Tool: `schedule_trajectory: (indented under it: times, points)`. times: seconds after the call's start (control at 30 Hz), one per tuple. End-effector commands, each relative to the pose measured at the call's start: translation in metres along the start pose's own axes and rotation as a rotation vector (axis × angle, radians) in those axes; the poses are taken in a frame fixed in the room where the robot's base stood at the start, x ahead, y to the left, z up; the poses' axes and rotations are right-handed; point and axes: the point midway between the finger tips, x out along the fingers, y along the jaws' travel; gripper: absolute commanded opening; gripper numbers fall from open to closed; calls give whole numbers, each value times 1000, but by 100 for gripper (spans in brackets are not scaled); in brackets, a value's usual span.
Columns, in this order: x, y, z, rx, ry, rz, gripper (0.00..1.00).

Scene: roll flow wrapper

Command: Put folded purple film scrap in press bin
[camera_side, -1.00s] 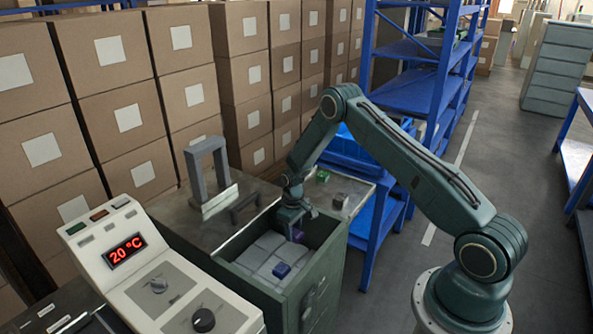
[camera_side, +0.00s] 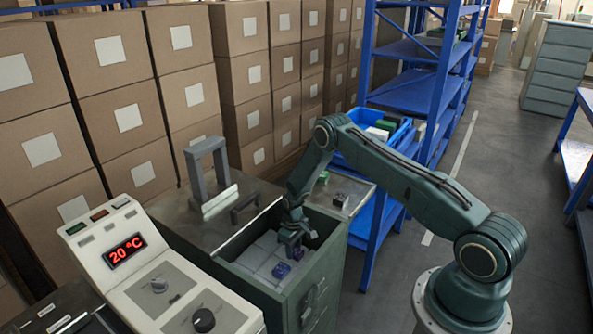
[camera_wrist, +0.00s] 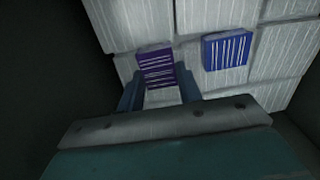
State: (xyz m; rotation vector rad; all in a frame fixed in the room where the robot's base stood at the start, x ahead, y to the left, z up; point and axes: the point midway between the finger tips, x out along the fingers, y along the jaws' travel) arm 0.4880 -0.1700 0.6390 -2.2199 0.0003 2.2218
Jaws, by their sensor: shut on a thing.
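My gripper (camera_side: 290,238) reaches down inside the open green bin (camera_side: 328,262) and is shut on the purple film scrap (camera_wrist: 155,66). In the wrist view, the purple scrap with pale stripes sits between the two fingertips, over the light grey blocks. In the side view the scrap (camera_side: 297,252) is small and partly hidden by the fingers. Whether it touches the blocks is hard to tell. A blue striped piece (camera_wrist: 227,50) lies on the grey blocks to its right in the wrist view; it also shows in the side view (camera_side: 281,270).
Grey blocks (camera_side: 252,262) cover the bin floor, and the bin walls stand close around my gripper. A grey upright frame (camera_side: 209,167) stands on the metal top behind. A control panel (camera_side: 150,268) reads 20 °C at the left. Green and dark pieces (camera_side: 340,199) sit beyond the bin.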

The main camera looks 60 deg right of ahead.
Motion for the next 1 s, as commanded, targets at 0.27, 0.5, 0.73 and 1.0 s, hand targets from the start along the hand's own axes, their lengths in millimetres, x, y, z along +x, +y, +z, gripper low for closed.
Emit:
schedule_trajectory:
  times: [0.27,0.5,0.73,1.0]
  points:
    - [6,0,0,0,1,0,14]
    - [9,0,0,0,1,0,14]
    - [9,0,0,0,1,0,57]
    - [8,0,0,0,1,0,57]
